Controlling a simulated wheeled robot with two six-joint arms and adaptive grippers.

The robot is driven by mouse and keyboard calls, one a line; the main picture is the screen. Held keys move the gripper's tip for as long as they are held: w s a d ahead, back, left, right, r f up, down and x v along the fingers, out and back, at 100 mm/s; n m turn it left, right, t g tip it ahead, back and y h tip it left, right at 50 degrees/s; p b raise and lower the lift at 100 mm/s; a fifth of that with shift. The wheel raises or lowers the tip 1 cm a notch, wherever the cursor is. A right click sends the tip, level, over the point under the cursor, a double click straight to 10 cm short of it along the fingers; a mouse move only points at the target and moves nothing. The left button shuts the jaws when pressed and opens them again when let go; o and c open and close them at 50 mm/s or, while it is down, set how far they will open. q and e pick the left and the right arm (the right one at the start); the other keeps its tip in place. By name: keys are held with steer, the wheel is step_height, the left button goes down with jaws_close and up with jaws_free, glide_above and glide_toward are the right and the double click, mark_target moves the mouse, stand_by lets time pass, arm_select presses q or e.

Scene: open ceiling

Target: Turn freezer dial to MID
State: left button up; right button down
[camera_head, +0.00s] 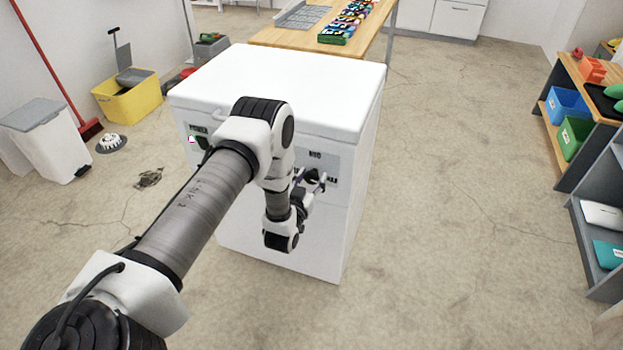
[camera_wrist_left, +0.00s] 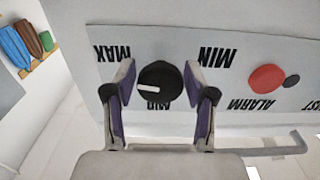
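The white chest freezer (camera_head: 290,90) stands in front of me, with a grey control panel on its front. The freezer dial (camera_wrist_left: 160,82) is a round black knob with a white pointer mark. In the wrist view the panel lettering is upside down: MAX is upper left, MIN upper right, and MID is below the dial, partly hidden. The pointer mark points left, between MAX and MID. My left gripper (camera_wrist_left: 160,85) has its two fingers apart, one on each side of the dial. A narrow gap seems to show; contact cannot be told. My right gripper is not in view.
A red alarm button (camera_wrist_left: 266,78) sits beside the dial on the panel. A wooden table (camera_head: 275,37) stands behind the freezer. A yellow bucket (camera_head: 130,100) and a grey bin (camera_head: 45,145) are at left, shelves at right. The floor right of the freezer is clear.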

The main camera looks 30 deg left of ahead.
arm_select(q)
steer(key=c, duration=0.5)
steer(key=shift+c, duration=0.2)
steer(key=shift+n, duration=0.3)
steer(key=n+b, duration=0.1)
steer(key=n, duration=0.2)
steer(key=shift+f+n+b, duration=0.1)
steer(key=shift+n+b, duration=0.2)
steer(key=shift+b, duration=0.05)
steer(key=n+b, duration=0.1)
steer(key=n, duration=0.3)
steer(key=shift+b, duration=0.4)
steer(key=n+b, duration=0.3)
steer(key=n, duration=0.4)
steer(key=shift+r+n+b, duration=0.2)
steer(key=shift+n+b, duration=1.35)
steer(key=shift+n, duration=0.75)
